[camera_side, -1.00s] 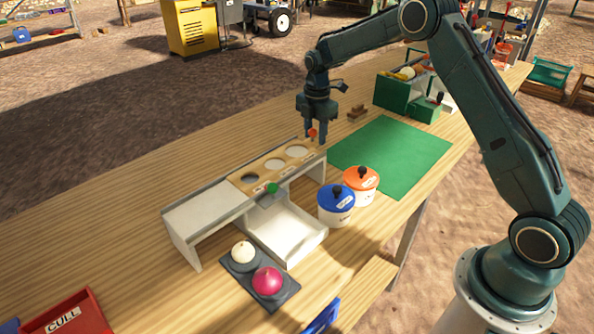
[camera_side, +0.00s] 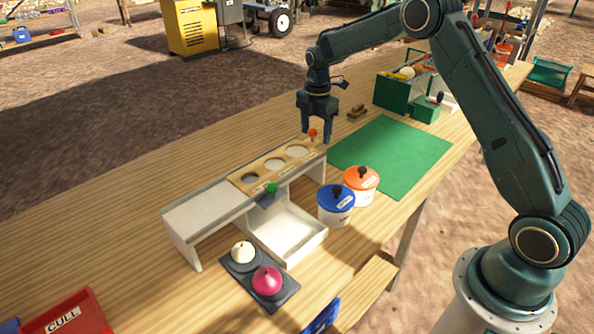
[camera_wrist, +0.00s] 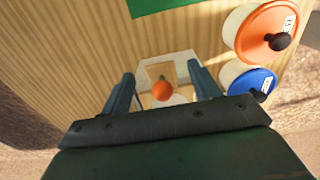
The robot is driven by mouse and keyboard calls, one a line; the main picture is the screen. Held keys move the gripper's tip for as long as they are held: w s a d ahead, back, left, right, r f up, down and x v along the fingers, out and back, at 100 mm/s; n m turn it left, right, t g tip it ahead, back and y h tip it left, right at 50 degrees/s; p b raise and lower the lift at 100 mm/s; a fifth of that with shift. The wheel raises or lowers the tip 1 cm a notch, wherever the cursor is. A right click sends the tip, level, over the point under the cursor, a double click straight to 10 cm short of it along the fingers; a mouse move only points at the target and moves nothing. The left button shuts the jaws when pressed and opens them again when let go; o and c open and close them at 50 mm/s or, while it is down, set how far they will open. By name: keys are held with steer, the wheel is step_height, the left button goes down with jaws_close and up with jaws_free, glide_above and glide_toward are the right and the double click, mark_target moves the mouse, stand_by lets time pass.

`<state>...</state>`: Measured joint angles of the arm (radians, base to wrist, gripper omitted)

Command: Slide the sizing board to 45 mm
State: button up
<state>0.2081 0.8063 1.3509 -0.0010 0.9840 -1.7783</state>
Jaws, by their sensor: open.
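The sizing board (camera_side: 274,166) is a wooden strip with several round holes of different sizes, lying along the top of a white stand (camera_side: 205,208). An orange-red knob (camera_side: 312,133) stands at its far right end. A green knob (camera_side: 272,188) sits at the stand's front edge, beside the board. My gripper (camera_side: 316,136) points down at the board's right end, its fingers apart around the orange knob. In the wrist view the orange knob (camera_wrist: 162,90) shows between the two open fingers (camera_wrist: 162,92); I cannot tell whether either finger touches it.
Blue-lidded (camera_side: 336,204) and orange-lidded (camera_side: 361,185) pots stand right of the stand. A white tray (camera_side: 290,236) is under it. A dark holder (camera_side: 275,292) with a white and a magenta onion lies in front. A green mat (camera_side: 392,155) lies behind right.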

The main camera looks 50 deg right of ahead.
steer(key=shift+r, duration=2.55)
steer(key=shift+r, duration=0.1)
steer(key=shift+s+a+r, duration=0.1)
steer(key=shift+r, duration=0.05)
steer(key=s+a+r+m+t, duration=0.1)
steer(key=s+a+r+m, duration=0.3)
steer(key=s+r, duration=0.4)
steer(key=s+a+r+m+t, duration=0.25)
steer(key=s+r+m, duration=0.25)
steer(key=s+r, duration=0.3)
steer(key=s+a+m+t, duration=0.1)
steer(key=s+m, duration=0.3)
steer(key=s, duration=0.6)
steer(key=s+a+f+m+t, duration=0.1)
steer(key=s+a+m, duration=0.3)
steer(key=s, duration=0.7)
steer(key=shift+f+m, duration=0.25)
steer(key=shift+m, duration=0.25)
